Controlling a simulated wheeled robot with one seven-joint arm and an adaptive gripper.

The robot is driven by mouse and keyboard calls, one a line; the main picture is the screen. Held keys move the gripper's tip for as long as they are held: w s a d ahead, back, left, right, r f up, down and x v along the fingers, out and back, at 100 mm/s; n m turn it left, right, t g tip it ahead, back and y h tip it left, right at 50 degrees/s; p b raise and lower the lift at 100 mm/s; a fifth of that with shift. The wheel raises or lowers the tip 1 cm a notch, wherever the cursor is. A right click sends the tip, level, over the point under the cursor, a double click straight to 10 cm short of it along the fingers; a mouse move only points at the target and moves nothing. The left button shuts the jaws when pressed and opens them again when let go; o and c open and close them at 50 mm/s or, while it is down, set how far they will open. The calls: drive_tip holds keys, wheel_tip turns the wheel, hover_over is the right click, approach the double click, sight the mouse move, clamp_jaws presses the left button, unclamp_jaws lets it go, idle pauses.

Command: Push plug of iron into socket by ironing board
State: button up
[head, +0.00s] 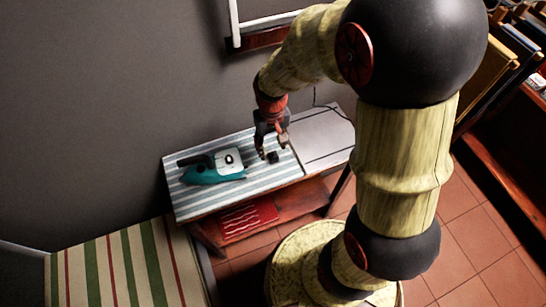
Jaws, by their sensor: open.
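The iron (213,169) is teal with a dark handle and lies on the left part of the ironing board. The ironing board (205,205) has a striped cloth on its left side and a grey bare end on the right. A small dark block (272,157), perhaps the plug or socket, lies on the cloth close to my gripper. My gripper (272,150) points down over the board with its fingers open, close around or just above this block. I cannot tell whether they touch it. A thin dark cord runs over the grey end near the wall.
A red folded cloth (248,219) lies on the wooden shelf under the board. A striped surface (120,270) is at the lower left. Wooden furniture (500,70) stands at the right. Tiled floor (480,240) is clear at the lower right. My arm hides part of the view.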

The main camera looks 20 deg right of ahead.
sight(273, 155)
wheel_tip(273, 155, down, 5)
drive_tip(key=b, duration=0.2)
drive_tip(key=shift+s+d+f+b, duration=0.1)
drive_tip(key=shift+s+f+b, duration=0.1)
drive_tip(key=shift+b, duration=0.1)
drive_tip(key=shift+r, duration=0.1)
drive_tip(key=shift+c, duration=0.7)
drive_tip(key=shift+w, duration=0.1)
drive_tip(key=c, duration=1)
